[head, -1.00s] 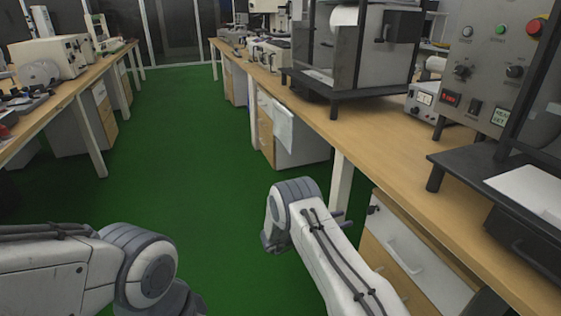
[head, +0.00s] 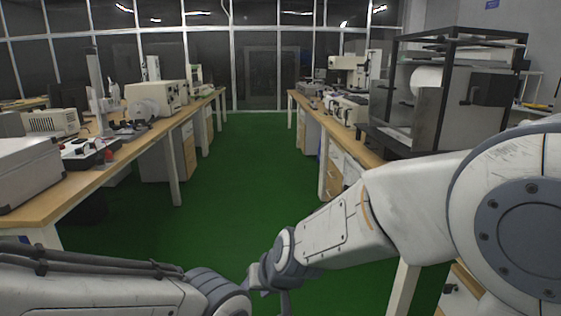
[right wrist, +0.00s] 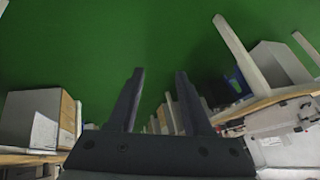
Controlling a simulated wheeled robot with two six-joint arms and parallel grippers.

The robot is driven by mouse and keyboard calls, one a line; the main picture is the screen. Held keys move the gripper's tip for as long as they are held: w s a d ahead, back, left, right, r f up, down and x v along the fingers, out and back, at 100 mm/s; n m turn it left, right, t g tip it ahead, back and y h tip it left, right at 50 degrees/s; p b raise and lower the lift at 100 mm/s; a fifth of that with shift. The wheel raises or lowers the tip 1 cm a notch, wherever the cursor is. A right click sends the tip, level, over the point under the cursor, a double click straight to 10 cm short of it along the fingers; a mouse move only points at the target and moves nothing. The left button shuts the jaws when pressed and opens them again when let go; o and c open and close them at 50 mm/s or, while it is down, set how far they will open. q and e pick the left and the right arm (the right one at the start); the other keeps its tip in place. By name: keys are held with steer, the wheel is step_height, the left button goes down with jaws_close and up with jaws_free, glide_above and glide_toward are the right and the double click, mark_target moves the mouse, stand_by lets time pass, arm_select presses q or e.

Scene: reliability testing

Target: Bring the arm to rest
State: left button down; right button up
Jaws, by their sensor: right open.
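My right arm (head: 335,230) comes in from the right side of the head view and reaches across to the lower middle. My right gripper (head: 262,280) is at its far end, small and partly hidden, over the green floor. In the right wrist view its two dark fingers (right wrist: 159,78) stand apart with nothing between them, so it is open and empty. My left arm (head: 95,295) lies along the bottom left of the head view. My left gripper is out of view.
Wooden benches with instruments run along the left (head: 130,150) and right (head: 348,145). A black-framed machine (head: 440,105) stands on the right bench. The green floor (head: 240,180) of the aisle is clear.

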steer(key=s+d+r+n+g+h+p, duration=0.1)
steer(key=s+d+n+g+h, duration=0.3)
steer(key=s, duration=0.7)
steer(key=s+d+r+n+g+y+p, duration=0.1)
steer(key=s+d, duration=0.5)
steer(key=s, duration=0.6)
step_height(320, 180, up, 25)
steer(key=p, duration=2.5)
steer(key=shift+w+p, duration=0.3)
steer(key=shift+r, duration=0.1)
